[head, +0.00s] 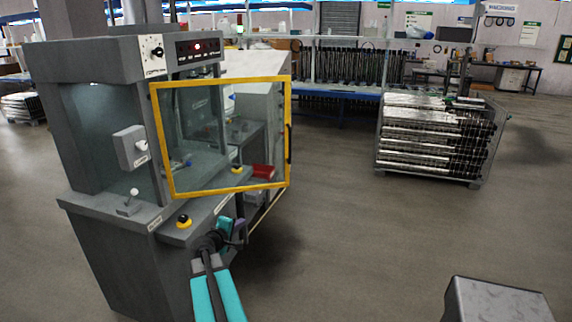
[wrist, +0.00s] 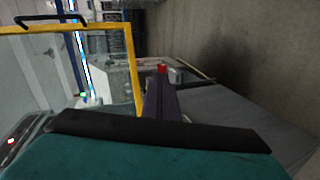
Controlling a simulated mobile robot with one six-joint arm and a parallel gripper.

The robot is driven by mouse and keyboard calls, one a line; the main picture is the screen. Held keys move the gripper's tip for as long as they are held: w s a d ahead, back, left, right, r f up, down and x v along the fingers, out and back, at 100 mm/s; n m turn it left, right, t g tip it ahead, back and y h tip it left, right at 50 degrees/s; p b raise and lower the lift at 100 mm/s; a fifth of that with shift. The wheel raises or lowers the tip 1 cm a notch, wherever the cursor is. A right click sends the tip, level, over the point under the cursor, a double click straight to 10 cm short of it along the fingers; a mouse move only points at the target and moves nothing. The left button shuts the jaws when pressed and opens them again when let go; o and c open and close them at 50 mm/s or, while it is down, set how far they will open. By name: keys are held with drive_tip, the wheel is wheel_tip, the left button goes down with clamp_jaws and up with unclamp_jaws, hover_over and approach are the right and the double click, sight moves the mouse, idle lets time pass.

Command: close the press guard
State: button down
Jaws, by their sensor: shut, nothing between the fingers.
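The press guard is a clear pane in a yellow frame (head: 229,190) on the front of the grey press (head: 120,60). It stands swung open, out to the right, with a dark handle (head: 289,143) on its far right edge. In the wrist view the guard's yellow frame (wrist: 131,70) is at the upper left, its black handle (wrist: 50,20) at the top left. My gripper (head: 240,230) is below the guard's lower edge, in front of the press, shut and empty. Its purple fingers also show in the wrist view (wrist: 160,90), just right of the frame. No contact is visible.
A yellow-and-black button (head: 183,221) sits on the press ledge near my arm. A red bin (head: 262,171) shows behind the guard pane. A crate of metal tubes (head: 430,140) stands at the right. The floor between is clear.

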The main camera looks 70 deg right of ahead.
drive_tip(key=s+d+r+h, duration=0.1)
drive_tip(key=s+d+r, duration=0.2)
drive_tip(key=r, duration=0.2)
drive_tip(key=s+d+r+h, duration=0.1)
drive_tip(key=s+d+r, duration=0.2)
drive_tip(key=r, duration=0.3)
drive_tip(key=s+d+r+n+h, duration=0.1)
drive_tip(key=s+d+r, duration=0.2)
drive_tip(key=d+r, duration=0.2)
drive_tip(key=shift+s+r+g+h, duration=0.25)
drive_tip(key=shift+r+g+h, duration=0.15)
drive_tip(key=shift+r, duration=0.05)
drive_tip(key=shift+d, duration=0.1)
drive_tip(key=d+p, duration=0.5)
drive_tip(key=d, duration=0.8)
drive_tip(key=shift+d, duration=0.35)
drive_tip(key=shift+f, duration=0.1)
drive_tip(key=shift+w, duration=0.1)
